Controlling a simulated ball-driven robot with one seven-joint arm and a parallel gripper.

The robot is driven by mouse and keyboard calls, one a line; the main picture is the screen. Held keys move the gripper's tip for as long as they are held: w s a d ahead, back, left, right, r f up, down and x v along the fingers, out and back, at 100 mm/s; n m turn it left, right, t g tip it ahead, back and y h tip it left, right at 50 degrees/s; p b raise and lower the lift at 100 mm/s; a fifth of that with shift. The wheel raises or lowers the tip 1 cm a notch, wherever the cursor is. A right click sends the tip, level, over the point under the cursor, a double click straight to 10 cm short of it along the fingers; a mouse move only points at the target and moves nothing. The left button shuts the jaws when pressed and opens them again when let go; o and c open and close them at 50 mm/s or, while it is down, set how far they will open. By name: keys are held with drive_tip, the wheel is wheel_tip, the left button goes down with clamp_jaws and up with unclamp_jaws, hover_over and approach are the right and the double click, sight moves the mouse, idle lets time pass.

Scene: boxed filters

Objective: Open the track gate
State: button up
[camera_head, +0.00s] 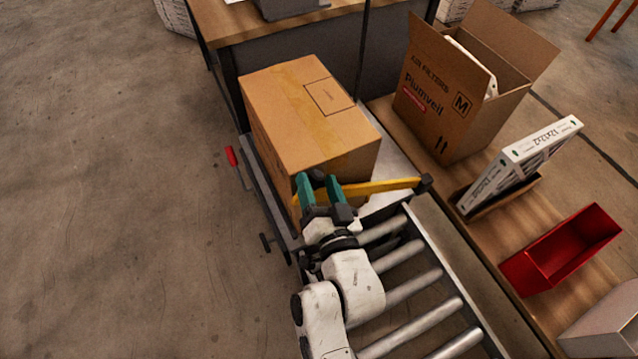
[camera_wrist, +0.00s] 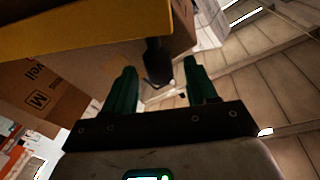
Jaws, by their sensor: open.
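The track gate is a yellow bar (camera_head: 380,187) lying across the roller track (camera_head: 405,288), in front of a closed cardboard box (camera_head: 300,105). A black fitting (camera_head: 425,184) is at its right end. My gripper (camera_head: 318,182) is at the bar's left end, its green fingers open. A dark knob shows between the fingers there. In the wrist view the yellow bar (camera_wrist: 80,28) crosses the top left, and a black handle (camera_wrist: 155,62) hangs between the open fingers (camera_wrist: 160,70). I cannot tell whether either finger touches it.
An open "Plumveil" air filter carton (camera_head: 445,95), a white boxed filter (camera_head: 520,165) in a brown holder and a red bin (camera_head: 562,248) stand on the bench at right. A red-tipped lever (camera_head: 232,157) sticks out left of the track. The floor at left is clear.

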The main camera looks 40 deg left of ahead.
clamp_jaws()
idle(0.5)
